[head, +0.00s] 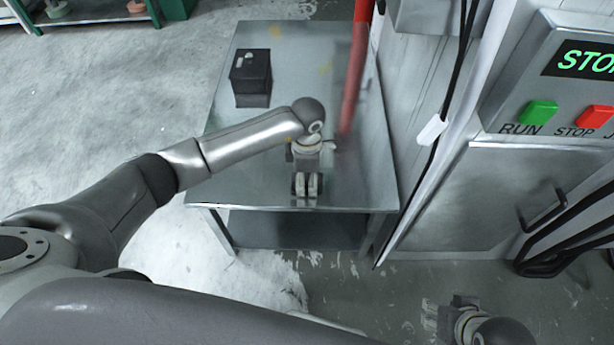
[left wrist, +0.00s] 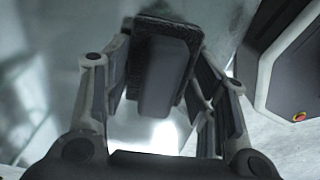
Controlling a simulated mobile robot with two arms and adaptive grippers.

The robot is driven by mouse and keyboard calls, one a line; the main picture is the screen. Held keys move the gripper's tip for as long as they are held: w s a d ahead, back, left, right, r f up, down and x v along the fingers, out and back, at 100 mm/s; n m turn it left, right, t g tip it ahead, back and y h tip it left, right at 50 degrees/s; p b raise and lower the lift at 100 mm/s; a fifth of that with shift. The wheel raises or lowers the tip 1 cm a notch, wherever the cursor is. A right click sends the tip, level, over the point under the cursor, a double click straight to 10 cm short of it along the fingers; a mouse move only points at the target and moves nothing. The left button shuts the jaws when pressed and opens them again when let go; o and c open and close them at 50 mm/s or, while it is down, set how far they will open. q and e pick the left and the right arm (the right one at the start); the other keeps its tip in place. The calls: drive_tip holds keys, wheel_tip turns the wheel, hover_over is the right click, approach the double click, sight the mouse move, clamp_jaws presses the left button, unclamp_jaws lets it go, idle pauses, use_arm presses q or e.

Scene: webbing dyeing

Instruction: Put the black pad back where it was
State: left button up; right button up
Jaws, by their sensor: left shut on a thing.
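The black pad (left wrist: 165,65) shows in the left wrist view between the two fingers of my left gripper (left wrist: 160,95), which is shut on it. The pad is a dark block with a rough dark edge and a smoother grey face. In the head view my left gripper (head: 307,188) is over the front part of the metal table (head: 230,150), and I cannot make out the pad there. Whether the pad touches the table I cannot tell. My right gripper (head: 448,318) is low at the bottom right, away from the table, and its fingers are unclear.
A black box (head: 251,78) with small pale marks stands at the table's back left. A red pole (head: 356,75) rises at the table's right side. A machine panel with a green button (head: 538,112) and a red button (head: 596,117) is on the right. The table's left front is clear.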

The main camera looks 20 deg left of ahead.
use_arm(q)
drive_tip(key=o, duration=1)
drive_tip(key=shift+r, duration=0.1)
